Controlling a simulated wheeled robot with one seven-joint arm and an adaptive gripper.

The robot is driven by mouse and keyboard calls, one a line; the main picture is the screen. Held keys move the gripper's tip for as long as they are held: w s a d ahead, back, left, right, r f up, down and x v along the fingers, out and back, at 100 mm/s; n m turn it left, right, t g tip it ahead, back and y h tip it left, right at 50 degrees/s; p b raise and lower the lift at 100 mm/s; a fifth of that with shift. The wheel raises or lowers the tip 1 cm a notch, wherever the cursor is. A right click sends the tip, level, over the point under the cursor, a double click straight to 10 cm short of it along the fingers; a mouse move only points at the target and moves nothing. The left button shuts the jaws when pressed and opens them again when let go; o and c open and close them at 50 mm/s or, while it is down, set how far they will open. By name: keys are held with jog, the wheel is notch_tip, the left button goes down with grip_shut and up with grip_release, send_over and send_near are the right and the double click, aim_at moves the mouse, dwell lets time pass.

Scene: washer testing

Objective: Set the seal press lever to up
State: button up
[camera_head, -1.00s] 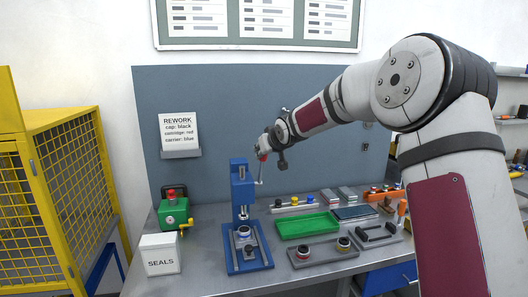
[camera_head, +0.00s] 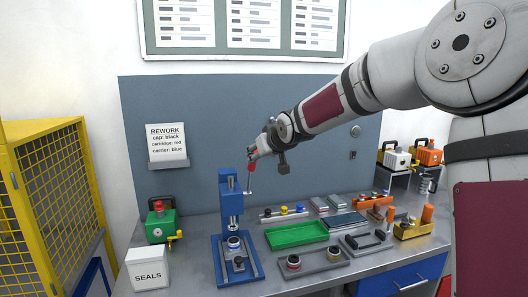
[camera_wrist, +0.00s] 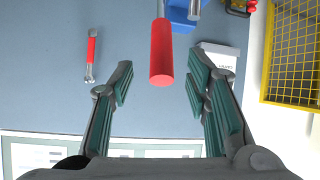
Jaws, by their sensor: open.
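The blue seal press (camera_head: 231,203) stands on the bench. Its lever has a grey rod (camera_head: 249,188) at the right side and a red grip (camera_head: 253,168) at the upper end, just under my gripper (camera_head: 257,151). In the head view the lever stands steeply upward from the press. In the wrist view the red grip (camera_wrist: 162,55) lies in the gap between the fingers of my open gripper (camera_wrist: 160,88), with space on both sides. Whether the grip is fully at fingertip depth is hard to tell. The press body (camera_wrist: 180,14) is partly cut off at the top.
A green tray (camera_head: 297,236), grey fixtures (camera_head: 312,262) and a white SEALS box (camera_head: 147,268) sit on the bench. A green unit (camera_head: 160,222) and yellow cage (camera_head: 55,200) are at left. A red-handled item (camera_wrist: 91,50) shows against the blue panel in the wrist view.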

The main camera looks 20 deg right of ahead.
jog(key=shift+v, duration=1.7)
jog(key=s+f+m+g, duration=0.1)
jog(key=s+f+g, duration=0.1)
jog(key=s, duration=1.9)
jog(key=s+a+f+m+g+h, duration=0.1)
jog(key=s+f+g, duration=0.2)
jog(key=s, duration=1.9)
jog(key=shift+s+a+f+m+g, duration=0.2)
jog(key=shift+f+m+g, duration=0.1)
jog(key=shift+g, duration=0.4)
